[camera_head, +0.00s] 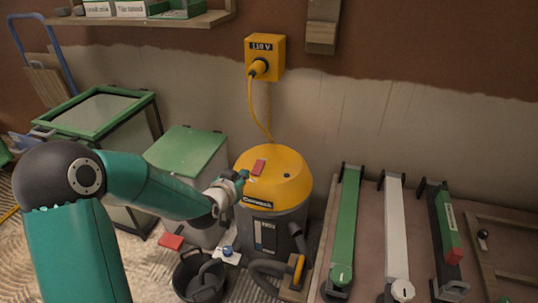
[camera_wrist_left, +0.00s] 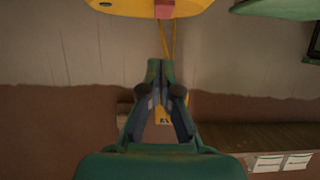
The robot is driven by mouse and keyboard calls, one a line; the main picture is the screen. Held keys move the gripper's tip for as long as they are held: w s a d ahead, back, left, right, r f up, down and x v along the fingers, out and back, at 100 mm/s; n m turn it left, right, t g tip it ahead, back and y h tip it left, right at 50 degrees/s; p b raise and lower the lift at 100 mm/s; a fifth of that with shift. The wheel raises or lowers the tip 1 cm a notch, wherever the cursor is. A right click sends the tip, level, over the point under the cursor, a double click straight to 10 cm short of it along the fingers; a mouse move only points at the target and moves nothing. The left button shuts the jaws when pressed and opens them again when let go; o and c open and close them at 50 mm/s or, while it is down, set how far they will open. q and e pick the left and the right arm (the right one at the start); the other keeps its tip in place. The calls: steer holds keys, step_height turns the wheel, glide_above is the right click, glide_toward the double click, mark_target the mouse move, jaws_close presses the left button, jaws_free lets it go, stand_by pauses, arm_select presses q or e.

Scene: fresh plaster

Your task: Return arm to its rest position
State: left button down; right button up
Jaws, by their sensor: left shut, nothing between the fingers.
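My left arm, teal with a dark elbow, comes in from the left in the head view. Its gripper (camera_head: 241,180) is in front of the yellow-topped vacuum (camera_head: 285,172), overlapping the left side of its lid in the picture. I cannot tell whether it touches the lid. In the left wrist view the gripper's fingers (camera_wrist_left: 161,72) are shut together with nothing between them. The vacuum's yellow lid (camera_wrist_left: 125,5) is at the top edge of that view. My right gripper is in neither view.
A yellow socket box (camera_head: 264,57) on the wall has a cable hanging to the vacuum. A green-lidded bin (camera_head: 188,150) and a green-framed box (camera_head: 97,113) stand left. A black bucket (camera_head: 199,279) is below the arm. Long green and white tools (camera_head: 396,235) stand right.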

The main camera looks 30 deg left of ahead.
arm_select(q)
steer(key=s+d+f+m+g+h, duration=0.1)
steer(key=s+d+f+g+h, duration=0.15)
steer(key=d+f, duration=0.65)
steer(key=s+d+f+m+g+h, duration=0.1)
steer(key=s+d+f+g+h, duration=0.15)
steer(key=d+f, duration=0.7)
steer(key=s+d+f+g+h, duration=0.1)
steer(key=s+d+f+g, duration=0.25)
steer(key=s, duration=0.35)
steer(key=s+d+f+n+g, duration=0.1)
steer(key=s+d+f+g, duration=0.1)
steer(key=s+f, duration=0.35)
steer(key=s+d+f+g+h, duration=0.1)
steer(key=s+d+f+g, duration=0.15)
steer(key=s, duration=0.55)
step_height(320, 180, up, 31)
steer(key=p, duration=3)
steer(key=shift+w+r+p, duration=0.15)
steer(key=shift+w+p, duration=0.1)
steer(key=shift+p, duration=0.15)
